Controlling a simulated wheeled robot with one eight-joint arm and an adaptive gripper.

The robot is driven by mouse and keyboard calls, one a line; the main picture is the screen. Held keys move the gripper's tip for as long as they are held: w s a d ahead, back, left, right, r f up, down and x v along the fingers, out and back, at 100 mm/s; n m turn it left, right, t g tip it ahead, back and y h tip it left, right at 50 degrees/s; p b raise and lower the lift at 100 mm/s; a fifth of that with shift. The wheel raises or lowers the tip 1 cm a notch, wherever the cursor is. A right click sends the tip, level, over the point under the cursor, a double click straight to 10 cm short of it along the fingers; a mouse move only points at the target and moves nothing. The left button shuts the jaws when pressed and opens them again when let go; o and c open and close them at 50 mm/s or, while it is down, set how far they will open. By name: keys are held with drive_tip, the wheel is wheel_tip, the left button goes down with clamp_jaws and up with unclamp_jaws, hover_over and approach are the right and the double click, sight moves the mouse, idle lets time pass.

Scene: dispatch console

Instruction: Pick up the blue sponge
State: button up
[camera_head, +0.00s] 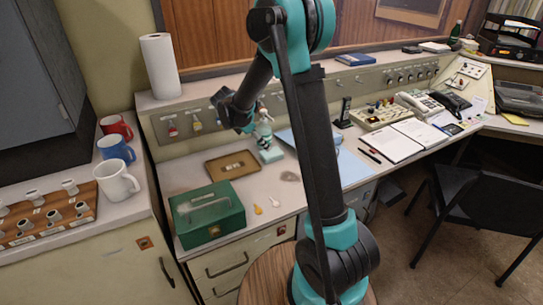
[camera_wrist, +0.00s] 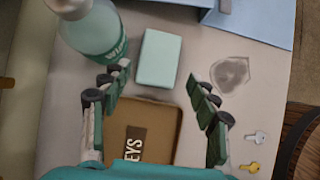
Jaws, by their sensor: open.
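The blue sponge, a pale blue-green block (camera_wrist: 159,58), lies flat on the desk in the wrist view, between a bottle and a grey smudge. It also shows in the head view as a small pale block (camera_head: 272,155) in front of the bottle. My gripper (camera_wrist: 158,76) is open and empty, with its fingers spread to either side of the sponge's near end as seen from the wrist. In the head view my gripper (camera_head: 236,112) hangs above the desk near the bottle. The height gap to the sponge is hard to judge.
The spray bottle (camera_wrist: 96,30) stands close left of the sponge. A brown KEYS tray (camera_wrist: 145,125) lies just nearer. Two small keys (camera_wrist: 250,151) lie at right, and a blue folder (camera_wrist: 262,20) lies beyond. A green cash box (camera_head: 207,213) stands at the desk's front left.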

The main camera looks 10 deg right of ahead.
sight(271, 152)
drive_tip(key=shift+x, duration=3.55)
drive_tip(key=shift+a, duration=0.1)
drive_tip(key=c, duration=0.7)
drive_tip(key=shift+c, duration=0.3)
drive_tip(key=shift+r, duration=0.1)
wheel_tip(271, 152, up, 10)
